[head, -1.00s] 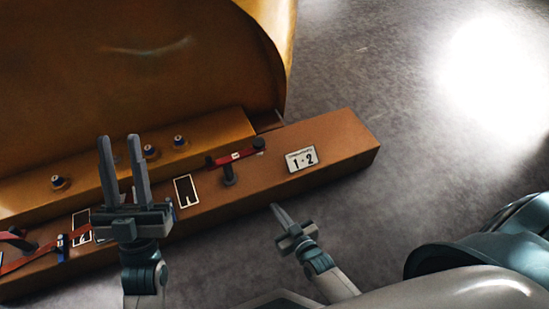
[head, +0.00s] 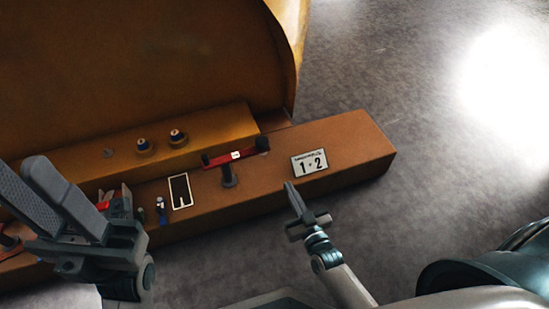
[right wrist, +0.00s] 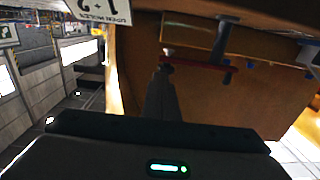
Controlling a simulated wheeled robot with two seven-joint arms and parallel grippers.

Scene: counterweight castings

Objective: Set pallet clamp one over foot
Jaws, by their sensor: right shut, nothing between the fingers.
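The label's number is too small to read. The bar lies along the beam beside the casting's ledge (head: 210,130); whether it overlaps the ledge I cannot tell. It also shows upside down in the right wrist view (right wrist: 200,67). My right gripper (head: 289,186) is shut and empty, in front of the beam below the placard, apart from the clamp. My left gripper (head: 22,166) is open and large at lower left.
A "1·2" placard (head: 310,162) is on the beam's right end. Two blue-banded caps (head: 177,137) stand on the ledge. A black white-edged panel (head: 180,191) is left of the post. Red parts (head: 118,202) are partly hidden by my left gripper. Grey floor (head: 420,150) at right is clear.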

